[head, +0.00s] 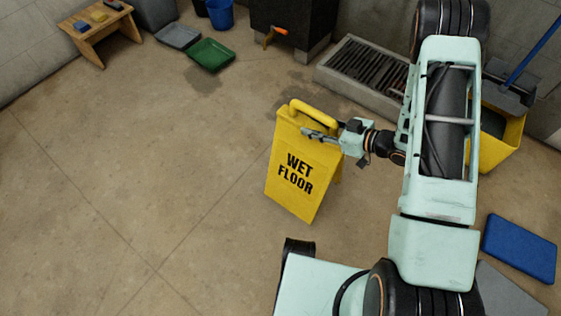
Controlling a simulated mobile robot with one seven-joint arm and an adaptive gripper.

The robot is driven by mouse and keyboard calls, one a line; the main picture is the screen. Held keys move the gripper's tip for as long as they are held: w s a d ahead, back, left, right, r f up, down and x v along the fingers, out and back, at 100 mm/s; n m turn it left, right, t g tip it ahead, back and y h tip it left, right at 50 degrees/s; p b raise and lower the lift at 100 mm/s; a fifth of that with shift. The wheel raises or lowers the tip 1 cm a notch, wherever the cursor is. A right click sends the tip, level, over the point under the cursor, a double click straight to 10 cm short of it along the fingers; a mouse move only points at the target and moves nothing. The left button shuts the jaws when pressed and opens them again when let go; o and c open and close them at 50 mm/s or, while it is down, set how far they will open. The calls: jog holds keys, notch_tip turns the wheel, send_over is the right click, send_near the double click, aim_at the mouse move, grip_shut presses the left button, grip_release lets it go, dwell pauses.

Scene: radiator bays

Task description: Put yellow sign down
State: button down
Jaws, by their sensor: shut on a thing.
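A yellow folding sign (292,160) with "WET FLOOR" in black letters is right of the middle in the head view. It is close to upright, with a slight tilt. My gripper (318,135) reaches it from the right and is shut on its upper part, just below the yellow handle. Part of the sign's rear leg shows at its right edge. I cannot tell whether the sign's bottom edge touches the floor. My arm hides some of the floor to the right.
A floor grate (362,70) in a concrete curb lies behind the sign. A yellow bucket (497,140) and a blue mat (519,248) are at the right. Green (211,54) and grey trays (178,36), a blue bucket (219,14) and a wooden stool (100,28) stand at the back. The left floor is clear.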

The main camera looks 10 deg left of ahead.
jog(key=a+f, duration=0.1)
jog(key=s+a+b, duration=0.1)
jog(key=a, duration=0.1)
jog(key=s+a+f, duration=0.1)
jog(key=a, duration=0.1)
jog(key=shift+a+f, duration=0.1)
jog(key=shift+f, duration=0.2)
jog(key=s+a+f+b, duration=0.1)
jog(key=a+f+b, duration=0.2)
jog(key=f, duration=0.5)
jog(key=shift+s+a+f, duration=0.2)
jog(key=shift+s+a, duration=0.1)
jog(key=shift+a, duration=0.25)
jog(key=shift+b, duration=0.3)
jog(key=shift+f, duration=0.2)
jog(key=c, duration=1.4)
grip_release()
